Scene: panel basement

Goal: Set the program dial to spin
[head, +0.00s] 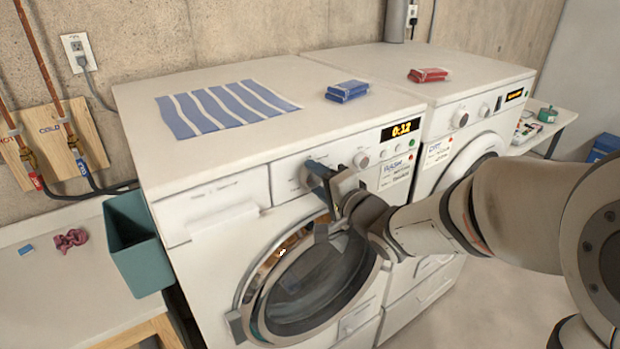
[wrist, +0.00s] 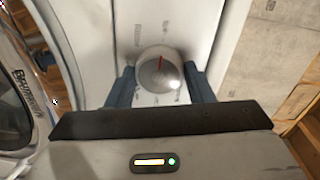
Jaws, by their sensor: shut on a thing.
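The program dial (wrist: 160,70) is a round light-grey knob with a red mark on the washer's white control panel. In the wrist view its red mark points toward the top of the picture. Small printed labels surround it, too small to read. My gripper (wrist: 159,76) is shut on the dial, with one dark blue finger on each side. In the head view, my gripper (head: 322,180) is at the front panel of the left machine, the washer (head: 225,265), and hides most of the dial.
A smaller knob (head: 361,160) and an orange display (head: 400,130) lie to the right. The round door (head: 315,285) is below. A dryer (head: 475,105) stands on the right. A striped cloth (head: 225,107) and blue boxes (head: 347,91) lie on top.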

